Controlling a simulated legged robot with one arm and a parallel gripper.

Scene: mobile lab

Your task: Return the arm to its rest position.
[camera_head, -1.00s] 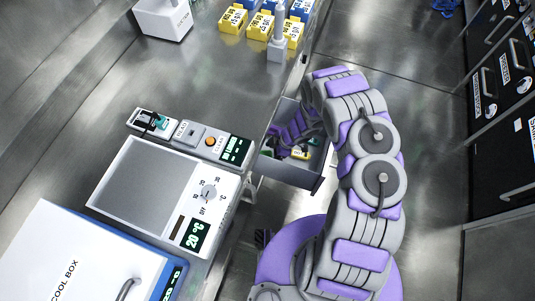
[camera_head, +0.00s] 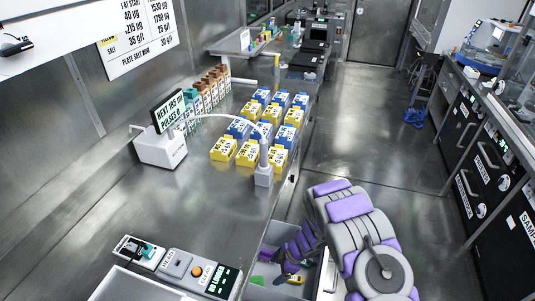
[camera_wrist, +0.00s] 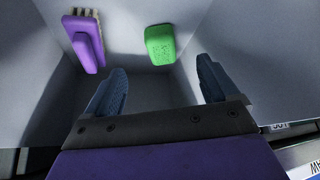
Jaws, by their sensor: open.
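My arm reaches down from the right of the head view, bent over an open drawer (camera_head: 286,238) below the bench edge. My gripper (camera_wrist: 160,82) is in the wrist view, its two dark blue fingers spread apart with nothing between them. It points into the grey drawer. A purple brush (camera_wrist: 85,42) with pale bristles lies at the left inside, beyond the left finger. A green block (camera_wrist: 160,43) lies near the far middle. Both are apart from the fingers. In the head view, the gripper is at the drawer and its fingertips are hard to make out.
The steel bench (camera_head: 100,210) runs along the left, with several yellow boxes (camera_head: 223,149), blue boxes, a white device with a screen (camera_head: 160,150) and a grey post (camera_head: 264,165). Black cabinets (camera_head: 478,165) stand at the right.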

